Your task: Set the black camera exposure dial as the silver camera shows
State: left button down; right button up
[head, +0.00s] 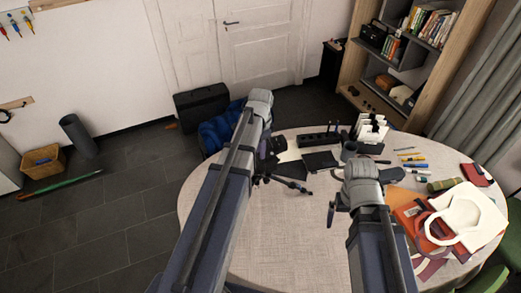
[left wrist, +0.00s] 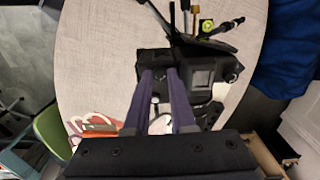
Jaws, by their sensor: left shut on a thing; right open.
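The black camera (left wrist: 202,76) sits on a tripod in the left wrist view, its small grey screen facing the view. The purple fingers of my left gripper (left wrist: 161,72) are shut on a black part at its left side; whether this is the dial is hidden. In the head view the left arm partly covers the black camera (head: 278,145) and its tripod (head: 286,184) on the table. My right gripper (head: 333,205) is open over the table, right of the tripod, and looks empty. I cannot pick out the silver camera or read any dial setting.
The round table (head: 285,235) has free room in front of the tripod. A power strip (head: 319,139), a dark pad (head: 321,161) and a cup (head: 348,151) stand behind.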

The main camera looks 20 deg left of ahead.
pick_arm(q)
jog(key=shift+n, duration=0.3)
jog(key=n, duration=1.1)
jog(key=shift+n, duration=2.1)
jog(key=c, duration=1)
grip_release()
